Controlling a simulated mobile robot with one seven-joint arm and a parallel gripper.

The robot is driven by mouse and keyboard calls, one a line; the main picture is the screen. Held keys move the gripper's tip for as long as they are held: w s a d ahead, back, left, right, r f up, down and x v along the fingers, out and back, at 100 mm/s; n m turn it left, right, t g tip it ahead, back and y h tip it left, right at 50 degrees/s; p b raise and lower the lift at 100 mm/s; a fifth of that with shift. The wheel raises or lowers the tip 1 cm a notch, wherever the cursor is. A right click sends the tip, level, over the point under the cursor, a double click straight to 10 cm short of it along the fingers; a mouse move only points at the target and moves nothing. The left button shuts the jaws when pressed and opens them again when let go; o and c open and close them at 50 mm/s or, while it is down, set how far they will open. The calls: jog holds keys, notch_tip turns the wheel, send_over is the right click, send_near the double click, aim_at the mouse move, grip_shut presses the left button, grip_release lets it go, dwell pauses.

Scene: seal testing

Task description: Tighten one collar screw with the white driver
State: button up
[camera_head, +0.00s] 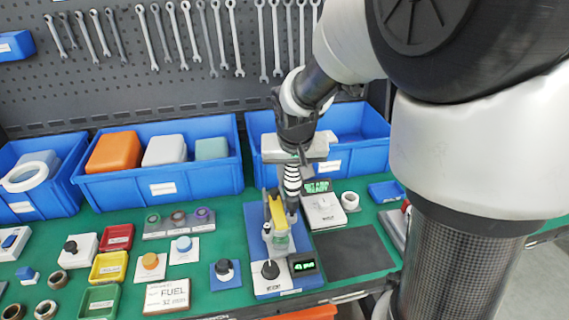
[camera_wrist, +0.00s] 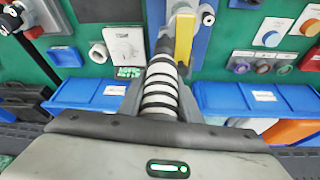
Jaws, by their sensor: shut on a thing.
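The white driver (camera_head: 292,182), banded with black, is held upright in my gripper (camera_head: 296,162). In the wrist view the driver (camera_wrist: 160,88) sits between the two fingers of my gripper (camera_wrist: 160,104), which is shut on it. Its dark lower end points down at a blue test fixture (camera_head: 258,220) with a yellow arm (camera_head: 277,212); the yellow arm also shows in the wrist view (camera_wrist: 184,42). A greenish clear part sits under the yellow arm. The collar screws are too small to make out, and I cannot tell whether the tip touches one.
The fixture has a black knob (camera_head: 270,269) and a small green-lit display (camera_head: 304,265). A white device (camera_head: 323,212) and a white ring (camera_head: 350,201) stand to its right. Blue bins (camera_head: 221,181) line the back. A dark mat (camera_head: 352,252) lies clear at the right.

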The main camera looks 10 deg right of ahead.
jog(key=shift+f+b, duration=1.5)
jog(key=shift+b, duration=0.1)
dwell(4.2)
jog(key=shift+r+p, duration=1.8)
jog(key=shift+r, duration=0.8)
